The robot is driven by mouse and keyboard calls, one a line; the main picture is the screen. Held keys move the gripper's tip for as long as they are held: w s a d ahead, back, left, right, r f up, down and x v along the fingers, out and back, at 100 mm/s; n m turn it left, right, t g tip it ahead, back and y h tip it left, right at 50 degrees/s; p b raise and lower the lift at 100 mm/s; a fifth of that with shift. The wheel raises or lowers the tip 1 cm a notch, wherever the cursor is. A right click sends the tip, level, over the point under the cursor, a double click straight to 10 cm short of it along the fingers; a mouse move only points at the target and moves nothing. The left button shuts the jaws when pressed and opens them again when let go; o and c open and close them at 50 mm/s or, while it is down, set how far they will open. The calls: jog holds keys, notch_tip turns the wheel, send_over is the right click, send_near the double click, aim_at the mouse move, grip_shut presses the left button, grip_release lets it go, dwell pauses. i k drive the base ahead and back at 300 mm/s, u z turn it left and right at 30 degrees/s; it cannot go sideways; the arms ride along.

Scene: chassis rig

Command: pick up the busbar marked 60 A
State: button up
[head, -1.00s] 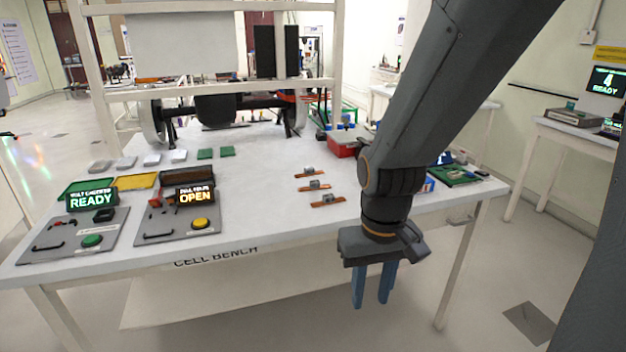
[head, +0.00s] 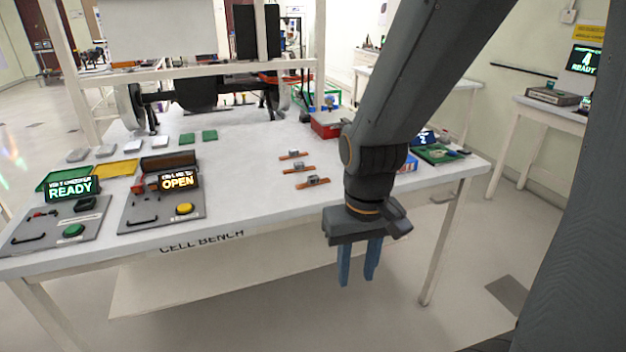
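Three copper-coloured busbars with small grey blocks on them lie in a slanting row on the bench. The far busbar (head: 292,155), the middle busbar (head: 299,169) and the near busbar (head: 313,182) are apart from one another. Their markings are too small to read, so I cannot tell which is marked 60 A. My gripper (head: 358,282) points down in front of the bench's front edge, to the right of and nearer than the busbars. Its two blue fingers are apart with nothing between them.
The white bench (head: 240,200) has clear surface left of the busbars. A panel reading READY (head: 72,188) and one reading OPEN (head: 178,182) stand at its left. A white frame stands behind.

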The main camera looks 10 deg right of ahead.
aim_at(299, 167)
jog(key=k, duration=0.5)
jog(key=z, duration=0.35)
jog(key=i, duration=1.1)
jog(key=u, duration=0.55)
jog(key=i, duration=0.7)
